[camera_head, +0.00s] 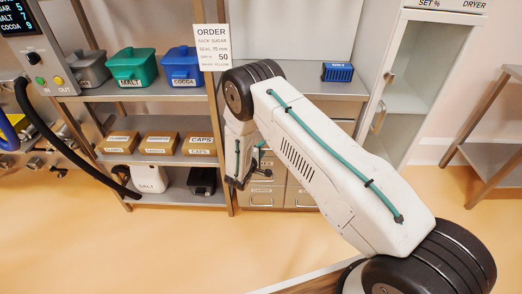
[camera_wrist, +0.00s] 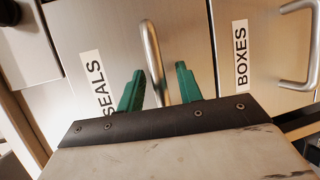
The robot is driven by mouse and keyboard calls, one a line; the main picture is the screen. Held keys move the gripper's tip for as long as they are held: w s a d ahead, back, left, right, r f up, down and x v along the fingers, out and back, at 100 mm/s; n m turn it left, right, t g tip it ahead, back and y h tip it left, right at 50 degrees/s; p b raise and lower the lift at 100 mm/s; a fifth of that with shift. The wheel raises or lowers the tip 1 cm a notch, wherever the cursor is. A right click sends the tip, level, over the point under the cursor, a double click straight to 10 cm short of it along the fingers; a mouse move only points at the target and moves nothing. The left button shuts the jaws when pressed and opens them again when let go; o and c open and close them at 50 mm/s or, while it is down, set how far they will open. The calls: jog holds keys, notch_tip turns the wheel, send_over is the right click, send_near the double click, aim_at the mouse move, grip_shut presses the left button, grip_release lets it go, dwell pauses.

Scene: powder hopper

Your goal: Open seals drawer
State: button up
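The seals drawer (camera_wrist: 82,35) fills the left part of the wrist view, with a white SEALS label (camera_wrist: 103,90) on its pale front. Its metal bar handle (camera_wrist: 152,48) runs between the two green fingertips of my gripper (camera_wrist: 160,88). The fingers are apart, one on each side of the bar, with a gap showing on both sides. I cannot tell whether the bar is fully between the fingers in depth. In the head view, my arm hides much of the drawer cabinet (camera_head: 262,193), and the fingertips are hard to make out.
A BOXES drawer (camera_wrist: 268,75) with its own handle (camera_wrist: 300,8) lies to the right in the wrist view. In the head view, a shelf with bins (camera_head: 132,68) and cartons (camera_head: 160,143) stands left of the cabinet. A dryer (camera_head: 425,75) stands right. The floor in front is clear.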

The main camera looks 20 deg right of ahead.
grip_shut()
jog(key=shift+s, duration=0.1)
